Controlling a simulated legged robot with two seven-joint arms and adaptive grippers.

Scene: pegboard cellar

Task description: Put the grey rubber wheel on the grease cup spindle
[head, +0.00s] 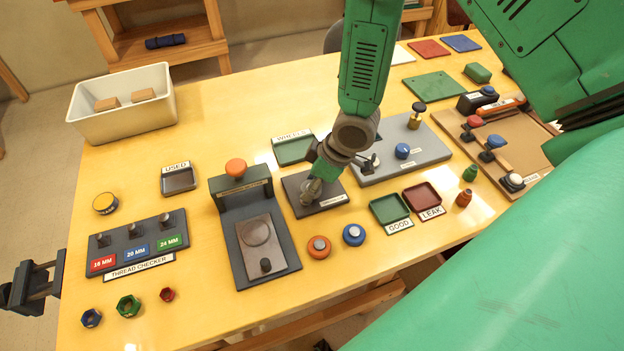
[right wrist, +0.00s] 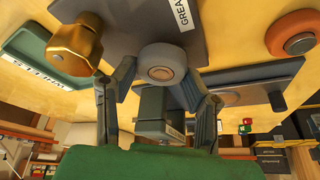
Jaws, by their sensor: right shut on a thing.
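My right gripper (head: 318,182) hangs over the dark grease cup plate (head: 333,202). In the right wrist view it (right wrist: 160,88) is shut on the grey rubber wheel (right wrist: 160,65), which has a pale hub. The wheel is in front of the plate's label, and I cannot tell whether it touches the plate. The brass grease cup (right wrist: 75,47) stands to the left of the wheel in that view, apart from it. In the head view the gripper hides the wheel. My left gripper (head: 35,287) is at the far left edge, empty, its fingers apart.
The green wheels tray (head: 294,150) lies behind the plate. An orange wheel (head: 319,247) and a blue wheel (head: 354,235) lie in front. A dark press stand (head: 229,188) is close on the left, a grey valve board (head: 425,150) on the right.

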